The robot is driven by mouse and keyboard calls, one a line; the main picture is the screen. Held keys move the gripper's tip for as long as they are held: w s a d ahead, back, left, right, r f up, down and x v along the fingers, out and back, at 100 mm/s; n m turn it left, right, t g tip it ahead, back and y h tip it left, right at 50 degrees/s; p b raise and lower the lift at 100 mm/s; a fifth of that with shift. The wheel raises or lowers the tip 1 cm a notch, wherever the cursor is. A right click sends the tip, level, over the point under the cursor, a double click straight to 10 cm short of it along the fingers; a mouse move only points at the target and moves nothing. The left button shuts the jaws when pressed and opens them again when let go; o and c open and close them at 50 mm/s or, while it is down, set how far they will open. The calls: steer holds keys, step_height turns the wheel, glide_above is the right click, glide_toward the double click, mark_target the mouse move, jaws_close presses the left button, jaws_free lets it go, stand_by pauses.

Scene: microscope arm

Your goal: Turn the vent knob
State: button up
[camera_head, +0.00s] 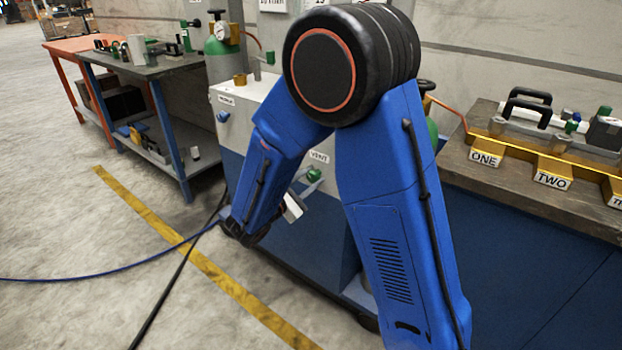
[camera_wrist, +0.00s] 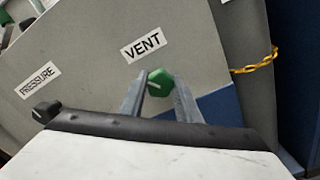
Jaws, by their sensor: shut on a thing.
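The vent knob (camera_wrist: 159,83) is green with a pale pointer line, on a grey panel under a white VENT label (camera_wrist: 143,45) in the wrist view. My gripper (camera_wrist: 160,88) has one finger on each side of the knob, and it is shut on the knob. In the head view the green knob (camera_head: 314,175) shows below the VENT label (camera_head: 319,157), with the gripper's fingers (camera_head: 304,188) reaching up to it from the lower left. My arm hides part of the panel around it.
A yellow chain (camera_wrist: 255,62) hangs right of the panel. A blue-legged workbench (camera_head: 150,66) stands at left, a bench with numbered yellow stands (camera_head: 555,172) at right. Cables cross the floor at left.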

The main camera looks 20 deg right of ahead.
steer(key=m, duration=0.3)
steer(key=shift+m, duration=2.3)
steer(key=o, duration=1.1)
steer(key=shift+c, duration=0.2)
steer(key=v, duration=1.7)
steer(key=shift+s+a, duration=0.15)
